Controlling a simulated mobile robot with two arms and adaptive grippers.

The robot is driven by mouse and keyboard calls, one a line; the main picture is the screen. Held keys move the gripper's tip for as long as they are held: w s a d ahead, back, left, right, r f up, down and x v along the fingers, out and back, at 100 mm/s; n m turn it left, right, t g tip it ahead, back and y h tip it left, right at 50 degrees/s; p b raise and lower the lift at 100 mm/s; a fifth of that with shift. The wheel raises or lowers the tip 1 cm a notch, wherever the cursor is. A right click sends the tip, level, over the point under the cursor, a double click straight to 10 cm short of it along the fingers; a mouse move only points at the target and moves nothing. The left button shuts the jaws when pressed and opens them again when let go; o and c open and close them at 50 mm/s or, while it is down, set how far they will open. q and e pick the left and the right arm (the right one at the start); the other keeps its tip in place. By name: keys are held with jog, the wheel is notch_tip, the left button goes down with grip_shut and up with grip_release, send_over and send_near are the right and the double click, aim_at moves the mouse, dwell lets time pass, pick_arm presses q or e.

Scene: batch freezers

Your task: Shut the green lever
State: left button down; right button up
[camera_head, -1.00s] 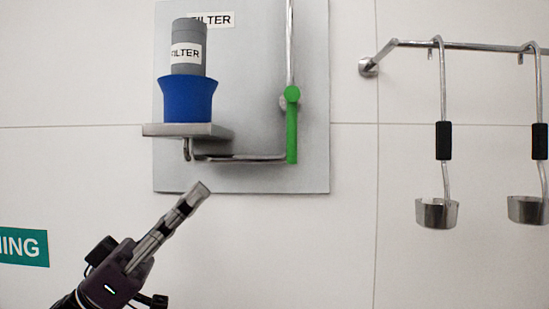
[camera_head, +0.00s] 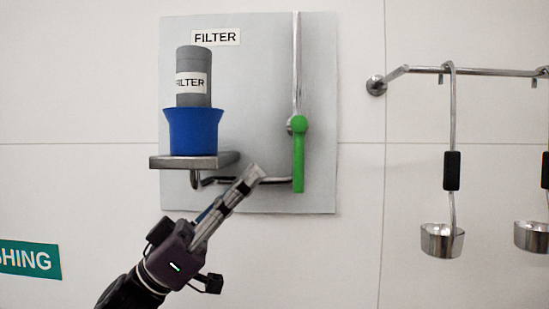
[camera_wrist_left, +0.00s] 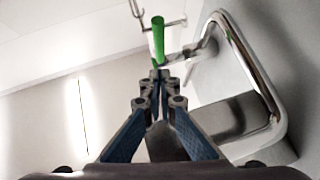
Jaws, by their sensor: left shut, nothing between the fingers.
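The green lever (camera_head: 299,160) hangs straight down from its pivot on the vertical steel pipe, in front of the grey panel. It also shows in the left wrist view (camera_wrist_left: 158,40), just beyond my fingertips. My left gripper (camera_head: 250,178) is shut and empty. In the head view its tips are left of the lever's lower end and overlap the horizontal pipe below the shelf. A gap to the lever shows in the head view. I cannot tell whether the tips touch the pipe. My right gripper is in neither view.
A steel shelf (camera_head: 168,162) carries a blue cup (camera_head: 194,132) with a grey filter cylinder (camera_head: 193,62), above and left of my gripper. Ladles (camera_head: 442,240) hang from a rail (camera_head: 430,70) at the right. The wall between lever and ladles is clear.

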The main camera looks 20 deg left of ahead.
aim_at(298, 154)
pick_arm(q)
jog(key=w+d, duration=0.1)
jog(key=w+d+p, duration=0.1)
jog(key=d, duration=0.1)
jog(key=shift+d, duration=0.2)
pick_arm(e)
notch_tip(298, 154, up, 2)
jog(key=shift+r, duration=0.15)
pick_arm(q)
jog(key=shift+w+f, duration=0.1)
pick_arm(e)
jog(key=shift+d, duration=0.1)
